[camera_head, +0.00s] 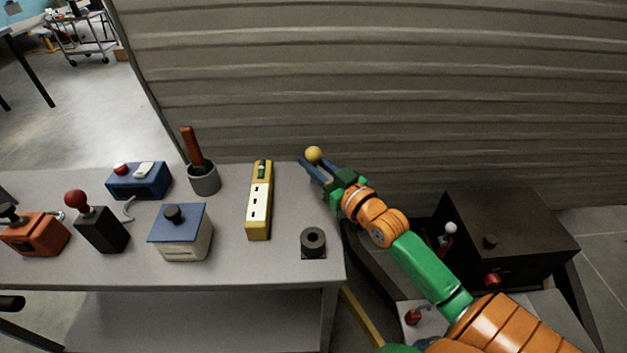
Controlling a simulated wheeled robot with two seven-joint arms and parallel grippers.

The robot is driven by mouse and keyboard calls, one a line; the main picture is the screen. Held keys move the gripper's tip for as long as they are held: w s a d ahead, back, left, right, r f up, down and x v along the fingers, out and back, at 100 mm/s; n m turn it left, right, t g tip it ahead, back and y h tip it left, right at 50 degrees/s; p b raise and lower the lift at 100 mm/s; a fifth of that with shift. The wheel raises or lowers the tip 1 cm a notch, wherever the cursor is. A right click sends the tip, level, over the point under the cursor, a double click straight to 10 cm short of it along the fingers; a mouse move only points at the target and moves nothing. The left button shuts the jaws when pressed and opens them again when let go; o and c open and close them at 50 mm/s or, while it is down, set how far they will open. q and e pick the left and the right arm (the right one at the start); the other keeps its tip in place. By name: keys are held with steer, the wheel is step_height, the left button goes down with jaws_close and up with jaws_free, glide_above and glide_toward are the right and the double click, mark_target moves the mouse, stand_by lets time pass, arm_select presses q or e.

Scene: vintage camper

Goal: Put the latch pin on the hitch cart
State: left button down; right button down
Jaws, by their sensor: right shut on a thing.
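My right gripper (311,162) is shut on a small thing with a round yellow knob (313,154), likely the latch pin. It holds it at the far right corner of the grey table, in front of the ribbed wall. The knob shows above the blue fingers; the rest of the thing is hidden by them. A low dark unit (535,230) with a black box top stands right of the table, partly behind my right arm. I cannot tell whether this is the hitch cart. My left gripper is out of view.
The grey table (225,262) holds a black ring-shaped part (313,241), a yellow strip (260,200), a cup with a red-brown handle (203,178), a blue-lidded box (181,235) and several other devices at left. The ribbed wall (400,80) closes off the back.

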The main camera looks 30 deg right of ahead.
mark_target(315, 183)
step_height(315, 183, down, 3)
steer(key=shift+f, duration=0.15)
steer(key=shift+f+b, duration=0.1)
steer(key=shift+b, duration=0.2)
steer(key=c, duration=0.7)
jaws_free()
steer(key=shift+s, duration=0.1)
steer(key=s, duration=1.1)
steer(key=shift+s+d, duration=0.3)
steer(key=shift+s, duration=0.1)
